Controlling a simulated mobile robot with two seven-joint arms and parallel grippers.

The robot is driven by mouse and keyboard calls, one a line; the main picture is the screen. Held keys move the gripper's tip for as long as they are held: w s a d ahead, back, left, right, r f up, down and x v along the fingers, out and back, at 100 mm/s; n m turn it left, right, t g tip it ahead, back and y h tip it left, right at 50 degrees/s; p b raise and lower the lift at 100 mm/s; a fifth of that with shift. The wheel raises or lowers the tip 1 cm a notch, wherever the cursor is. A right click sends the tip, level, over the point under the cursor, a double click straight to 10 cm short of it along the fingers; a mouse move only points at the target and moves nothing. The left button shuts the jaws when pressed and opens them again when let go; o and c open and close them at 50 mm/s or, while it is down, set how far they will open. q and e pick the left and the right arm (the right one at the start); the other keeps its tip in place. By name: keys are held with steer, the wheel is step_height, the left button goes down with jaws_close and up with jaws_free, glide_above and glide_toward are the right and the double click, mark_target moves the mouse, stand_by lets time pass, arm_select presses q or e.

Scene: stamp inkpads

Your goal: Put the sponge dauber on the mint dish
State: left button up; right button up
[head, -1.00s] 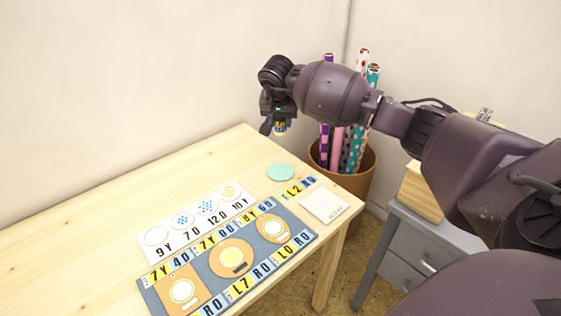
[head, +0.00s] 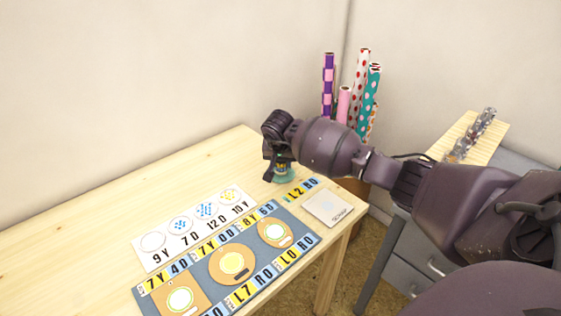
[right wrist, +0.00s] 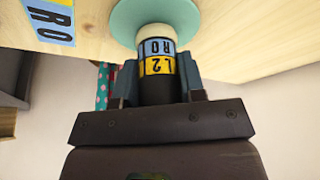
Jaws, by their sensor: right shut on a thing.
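The sponge dauber (right wrist: 157,62) is dark with a yellow and blue label reading L2 R0 and a pale tip. My right gripper (right wrist: 154,84) is shut on its dark body, one finger on each side. The mint dish (right wrist: 183,12) is a flat round disc directly beyond the pale tip in the right wrist view. In the head view the dauber (head: 281,168) is upright over the mint dish (head: 290,178), which my gripper partly hides. I cannot tell whether the tip touches the dish. My left gripper is not in view.
A blue-grey mat (head: 208,278) with several round pads lies in front. A white card (head: 160,257) with dotted circles lies beside it. An L2 R0 label strip (head: 303,188) and a white square pad (head: 328,208) are near the right edge. The table's left side is clear.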

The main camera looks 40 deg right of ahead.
steer(key=shift+f, duration=0.15)
steer(key=shift+f, duration=0.15)
steer(key=o, duration=0.8)
